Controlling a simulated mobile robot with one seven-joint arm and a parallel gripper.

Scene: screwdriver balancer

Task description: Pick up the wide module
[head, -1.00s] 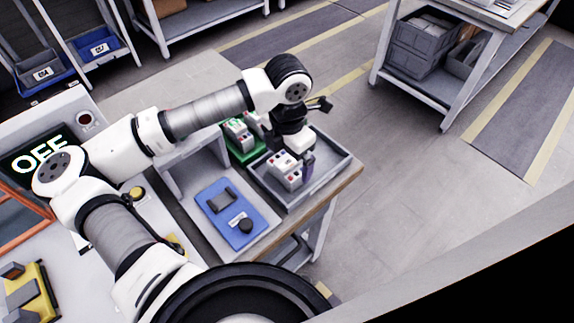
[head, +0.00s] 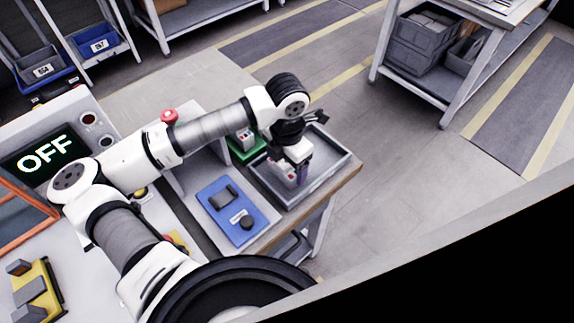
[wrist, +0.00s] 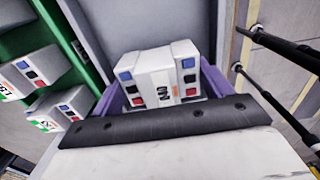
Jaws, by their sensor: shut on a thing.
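The wide module is a pale block with blue, black and red marks on its ends. In the wrist view the module (wrist: 160,78) sits between the two purple fingers of my gripper (wrist: 162,90), one finger on each side. In the head view my gripper (head: 297,170) reaches down into the grey tray (head: 334,171) and is shut on the module (head: 281,168), which is mostly hidden behind it. I cannot tell whether the module still touches the tray floor.
A green tray (head: 235,152) with smaller modules (head: 244,137) stands beside the grey tray; it also shows at the left of the wrist view (wrist: 75,55). A blue device (head: 233,208) lies on the bench in front. The right part of the grey tray looks empty.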

